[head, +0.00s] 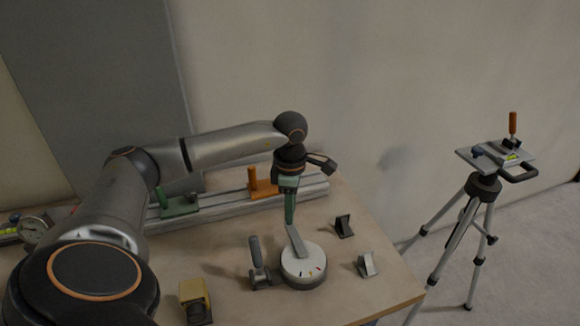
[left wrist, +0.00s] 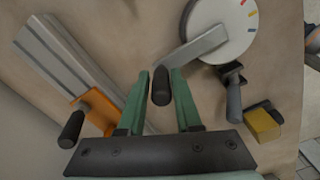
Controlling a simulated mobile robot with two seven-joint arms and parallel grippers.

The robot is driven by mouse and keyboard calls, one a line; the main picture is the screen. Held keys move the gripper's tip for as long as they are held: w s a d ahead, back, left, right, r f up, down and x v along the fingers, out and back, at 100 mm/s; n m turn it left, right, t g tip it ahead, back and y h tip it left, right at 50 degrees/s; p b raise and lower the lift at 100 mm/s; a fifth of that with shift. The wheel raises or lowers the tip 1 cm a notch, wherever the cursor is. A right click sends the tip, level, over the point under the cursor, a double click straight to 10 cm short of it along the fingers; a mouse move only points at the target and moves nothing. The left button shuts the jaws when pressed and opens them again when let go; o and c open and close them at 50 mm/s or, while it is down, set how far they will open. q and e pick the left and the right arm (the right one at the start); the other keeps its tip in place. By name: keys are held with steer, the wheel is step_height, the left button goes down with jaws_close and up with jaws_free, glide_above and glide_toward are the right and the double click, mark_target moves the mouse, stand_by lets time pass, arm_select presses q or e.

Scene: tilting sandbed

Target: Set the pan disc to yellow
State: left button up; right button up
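The pan disc (head: 304,268) is a round white dial on a dark base near the front of the table. It also shows in the left wrist view (left wrist: 226,22), with blue, red and yellow marks near its edge. A flat grey lever (left wrist: 195,47) reaches out from the disc to an upright black knob (left wrist: 161,88). In the head view the lever (head: 297,243) points to the back, away from the marks. My left gripper (head: 289,222) points down over the lever's end. Its green fingers (left wrist: 160,75) stand on either side of the knob, with narrow gaps visible. My right gripper is out of view.
A dark upright handle (head: 257,258) stands just left of the disc, and a yellow block (head: 194,298) further left. Two small wedges (head: 343,226) (head: 367,264) stand to the right. Behind runs a rail with green (head: 179,205) and orange (head: 263,186) clamps. A tripod (head: 483,187) stands beyond the table.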

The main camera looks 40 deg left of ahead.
arm_select(q)
steer(key=o, duration=0.3)
steer(key=shift+o, duration=0.2)
step_height(320, 180, up, 12)
steer(key=shift+r, duration=0.25)
steer(key=shift+s+d+f, duration=0.1)
steer(key=shift+s, duration=0.05)
stand_by(0.6)
